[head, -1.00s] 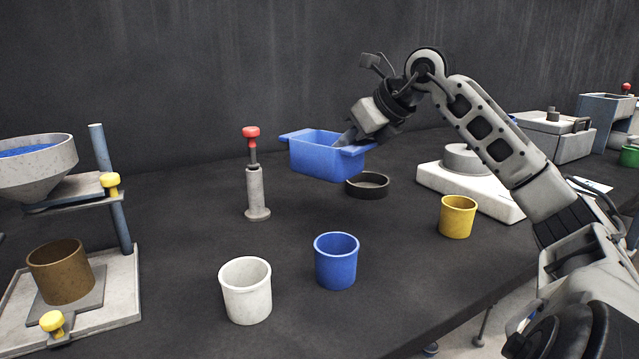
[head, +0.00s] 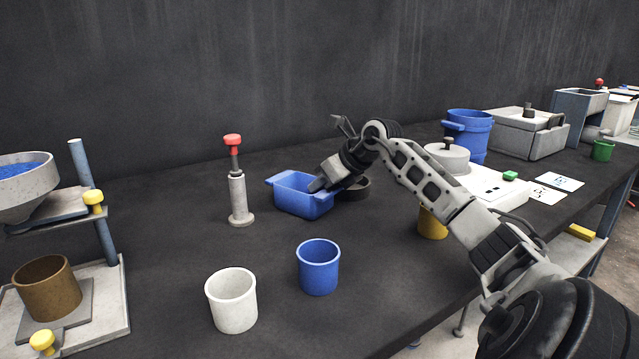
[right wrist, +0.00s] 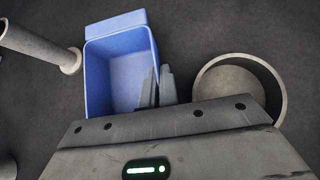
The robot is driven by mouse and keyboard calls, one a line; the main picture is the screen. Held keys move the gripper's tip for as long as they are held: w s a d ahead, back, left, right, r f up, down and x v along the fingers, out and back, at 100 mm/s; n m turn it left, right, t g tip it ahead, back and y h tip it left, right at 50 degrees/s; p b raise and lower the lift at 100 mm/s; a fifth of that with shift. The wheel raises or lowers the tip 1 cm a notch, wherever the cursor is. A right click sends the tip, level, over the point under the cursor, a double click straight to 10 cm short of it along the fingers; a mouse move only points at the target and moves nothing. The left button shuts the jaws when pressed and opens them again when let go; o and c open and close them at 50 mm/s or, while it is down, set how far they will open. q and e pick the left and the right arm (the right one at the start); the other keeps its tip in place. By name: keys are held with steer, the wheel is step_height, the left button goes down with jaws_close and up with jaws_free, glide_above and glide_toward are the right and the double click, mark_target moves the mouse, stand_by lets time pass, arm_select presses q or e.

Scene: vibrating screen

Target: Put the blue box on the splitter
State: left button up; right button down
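The blue box (head: 297,197), an open rectangular tub with end lips, appears to rest on the dark table behind the blue cup. My right gripper (head: 318,186) is at its right end. In the right wrist view the gripper's fingers (right wrist: 157,88) straddle the right wall of the blue box (right wrist: 108,75), one inside and one outside, close against it. The box looks empty. No label marks the splitter; an open-topped grey-blue unit (head: 578,112) stands at the far right, but I cannot tell if it is the splitter. My left gripper is out of view.
A dark ring-shaped dish (head: 357,190) stands right of the box, a red-topped post (head: 239,200) left. White (head: 232,303), blue (head: 318,268) and yellow (head: 431,226) cups stand nearer. A hopper stand (head: 105,245) is at left, a blue bucket (head: 470,135) behind my arm.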

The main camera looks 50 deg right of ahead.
steer(key=shift+f, duration=0.15)
steer(key=c, duration=1.7)
jaws_free()
steer(key=shift+r, duration=0.2)
